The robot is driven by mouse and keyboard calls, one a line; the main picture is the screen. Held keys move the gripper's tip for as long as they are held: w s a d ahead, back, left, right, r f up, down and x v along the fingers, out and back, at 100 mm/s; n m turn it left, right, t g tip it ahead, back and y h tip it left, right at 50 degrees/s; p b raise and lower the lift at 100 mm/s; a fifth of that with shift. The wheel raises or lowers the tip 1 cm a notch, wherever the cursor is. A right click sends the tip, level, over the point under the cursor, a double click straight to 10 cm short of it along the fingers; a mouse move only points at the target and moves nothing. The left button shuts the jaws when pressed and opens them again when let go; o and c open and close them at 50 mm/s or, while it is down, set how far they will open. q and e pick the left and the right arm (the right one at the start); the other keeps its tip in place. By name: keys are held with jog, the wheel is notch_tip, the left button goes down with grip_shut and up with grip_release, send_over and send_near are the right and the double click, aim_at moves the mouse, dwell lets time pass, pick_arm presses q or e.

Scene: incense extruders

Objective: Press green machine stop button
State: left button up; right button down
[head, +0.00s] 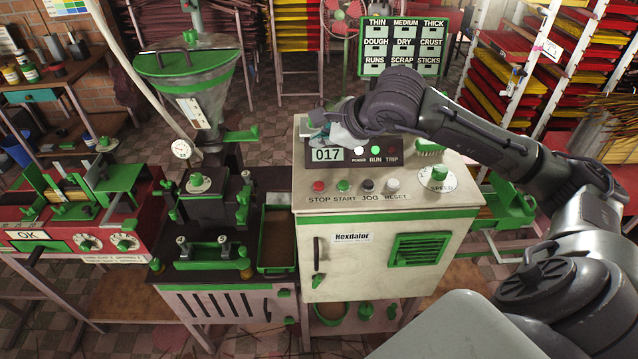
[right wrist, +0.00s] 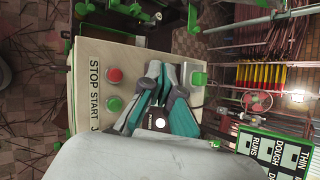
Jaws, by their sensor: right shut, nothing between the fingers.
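The green-and-cream machine (head: 310,232) has a sloped panel with a red STOP button (head: 318,187) at its left end. In the right wrist view the red STOP button (right wrist: 114,74) sits beside the fingers, uncovered. A green START button (head: 343,186) is next to it; it also shows in the right wrist view (right wrist: 115,104). My left gripper is not in view.
JOG (head: 368,186) and RESET (head: 393,185) buttons and a SPEED dial (head: 438,178) share the panel. A hopper machine (head: 195,80) stands to the left, with a red OK machine (head: 70,240) beyond it. A label board (head: 404,47) stands behind. The air over the button row is clear.

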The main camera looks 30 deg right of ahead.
aim_at(321, 186)
notch_tip(321, 186, down, 8)
jog(key=b, duration=0.5)
jog(key=shift+r, duration=0.1)
jog(key=shift+f+b, duration=0.5)
jog(key=shift+b, duration=0.2)
dwell(0.7)
jog(key=shift+f+b, duration=0.4)
jog(key=shift+b, duration=0.4)
jog(key=shift+f+b, duration=0.55)
jog(key=shift+b, duration=0.2)
dwell(0.4)
jog(key=shift+r, duration=0.1)
jog(key=shift+r+p, duration=0.45)
jog(key=shift+r, duration=0.45)
jog(key=shift+r, duration=0.1)
